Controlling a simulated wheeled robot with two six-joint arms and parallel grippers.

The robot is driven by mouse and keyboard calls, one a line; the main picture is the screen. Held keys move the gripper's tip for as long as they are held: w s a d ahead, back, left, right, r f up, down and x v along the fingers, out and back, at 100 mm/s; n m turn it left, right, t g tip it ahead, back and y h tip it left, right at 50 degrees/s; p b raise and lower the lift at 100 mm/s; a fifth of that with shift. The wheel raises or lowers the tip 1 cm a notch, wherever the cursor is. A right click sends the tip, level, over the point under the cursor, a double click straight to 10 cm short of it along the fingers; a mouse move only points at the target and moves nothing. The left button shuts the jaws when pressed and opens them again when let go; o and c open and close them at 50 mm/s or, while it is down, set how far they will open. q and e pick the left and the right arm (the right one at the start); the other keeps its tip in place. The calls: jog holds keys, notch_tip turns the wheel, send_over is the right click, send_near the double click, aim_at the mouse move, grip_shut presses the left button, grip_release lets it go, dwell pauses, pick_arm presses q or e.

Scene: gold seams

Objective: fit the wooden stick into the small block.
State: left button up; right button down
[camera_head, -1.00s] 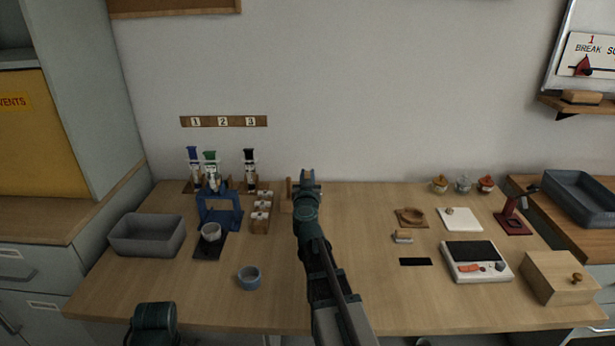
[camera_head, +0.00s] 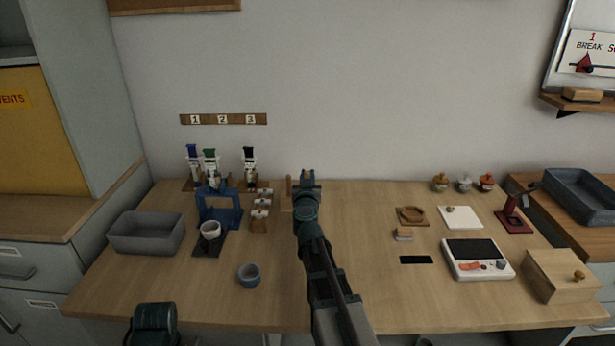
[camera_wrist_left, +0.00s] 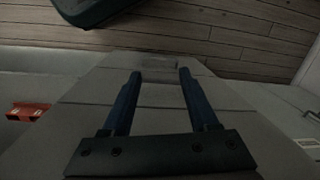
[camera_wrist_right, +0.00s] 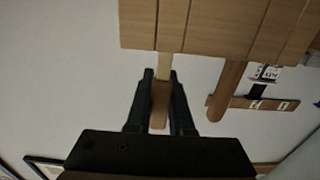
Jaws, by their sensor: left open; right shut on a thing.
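My right gripper (camera_head: 308,179) is over the back middle of the table. In the right wrist view its fingers (camera_wrist_right: 160,100) are shut on a slim wooden stick (camera_wrist_right: 159,106). A paler strip continues from the stick toward the table, and I cannot tell where its lower end sits. Just left of the gripper in the head view, a brown wooden post (camera_head: 289,187) stands upright. A pale small block (camera_head: 286,205) shows at its foot, partly hidden by my right arm. My left gripper (camera_wrist_left: 158,85) is open and empty, away from the table.
To the left are a blue stand (camera_head: 219,207), a grey bin (camera_head: 147,233) and a blue-grey cup (camera_head: 249,276). The table just right of my right arm is clear.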

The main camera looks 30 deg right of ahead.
jog(key=c, duration=0.7)
grip_release()
jog(key=shift+v, duration=2.5)
jog(key=shift+s, duration=0.15)
